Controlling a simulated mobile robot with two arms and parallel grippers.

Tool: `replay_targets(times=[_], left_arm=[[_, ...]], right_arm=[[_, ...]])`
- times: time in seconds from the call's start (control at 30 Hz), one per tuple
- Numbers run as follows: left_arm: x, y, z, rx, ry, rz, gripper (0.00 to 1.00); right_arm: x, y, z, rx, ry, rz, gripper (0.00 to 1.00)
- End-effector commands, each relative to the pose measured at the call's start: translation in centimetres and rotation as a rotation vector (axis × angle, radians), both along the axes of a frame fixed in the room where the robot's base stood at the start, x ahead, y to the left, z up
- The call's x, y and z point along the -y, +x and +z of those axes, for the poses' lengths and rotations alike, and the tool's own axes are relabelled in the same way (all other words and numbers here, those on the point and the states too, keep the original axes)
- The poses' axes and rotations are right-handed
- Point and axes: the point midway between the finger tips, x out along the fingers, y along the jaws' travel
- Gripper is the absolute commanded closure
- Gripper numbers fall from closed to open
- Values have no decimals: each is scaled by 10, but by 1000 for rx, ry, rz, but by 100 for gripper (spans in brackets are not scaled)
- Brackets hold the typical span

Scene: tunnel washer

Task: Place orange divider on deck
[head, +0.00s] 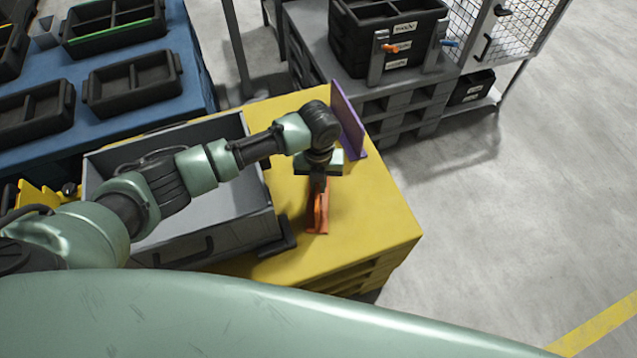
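The orange divider (321,215) is an upright plate with a small foot, at the right part of the yellow deck (375,215). Its foot appears at or very near the deck surface; I cannot tell whether it touches. My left gripper (317,190) points down from above, and its dark fingers overlap the divider's upper part. From this angle I cannot tell whether the fingers are closed on it. The fingers hide part of the divider. My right gripper is not in view.
A purple divider (347,118) stands upright at the deck's far edge, close behind my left wrist. A grey bin (225,240) sits left of the orange divider under my arm. Black crates (135,83) lie on a blue surface at upper left. The deck's right side is clear.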

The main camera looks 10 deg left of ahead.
Motion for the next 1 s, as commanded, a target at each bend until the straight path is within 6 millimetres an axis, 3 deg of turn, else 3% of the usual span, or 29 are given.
replay_targets(times=[0.3,0.33,0.4,0.77,1.0], left_arm=[[0,0,-2,1,-1,0,100],[0,0,-2,1,-1,0,86],[0,0,-2,1,-1,0,69],[0,1,2,1,-2,0,69],[1,2,40,5,-2,-1,69]], right_arm=[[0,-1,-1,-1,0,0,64],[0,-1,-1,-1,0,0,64],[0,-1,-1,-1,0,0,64],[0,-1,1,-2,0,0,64],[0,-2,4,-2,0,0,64]])
